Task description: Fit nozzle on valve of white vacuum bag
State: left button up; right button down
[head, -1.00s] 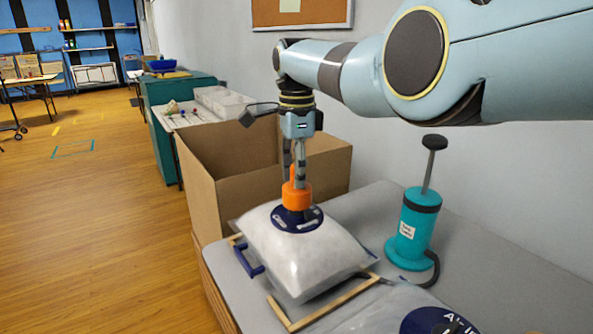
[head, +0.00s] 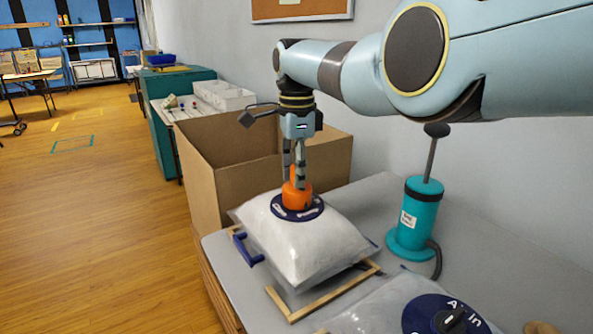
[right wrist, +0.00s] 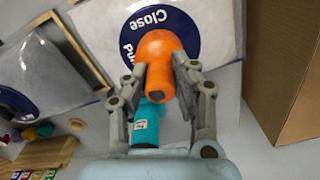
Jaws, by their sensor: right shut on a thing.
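The white vacuum bag (head: 305,243) lies puffed up on the grey table inside a wooden frame, with a dark blue round valve (head: 315,213) on top. The orange nozzle (head: 297,196) stands upright at the valve, its base over the blue disc. My right gripper (head: 298,178) comes from above and is shut on the nozzle's upper part. In the right wrist view the nozzle (right wrist: 161,62) sits between the fingers, over the blue disc marked "Close". Whether the nozzle is fully seated I cannot tell. My left gripper is not in view.
A teal hand pump (head: 415,220) with a hose stands right of the bag. A second bag with a blue dial (head: 440,315) lies at the front right. An open cardboard box (head: 210,190) stands behind the white bag. A blue clip (head: 247,251) is at the bag's left edge.

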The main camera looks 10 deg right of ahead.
dwell(0.4)
jog(key=c, duration=1)
grip_release()
jog(key=shift+r, duration=0.1)
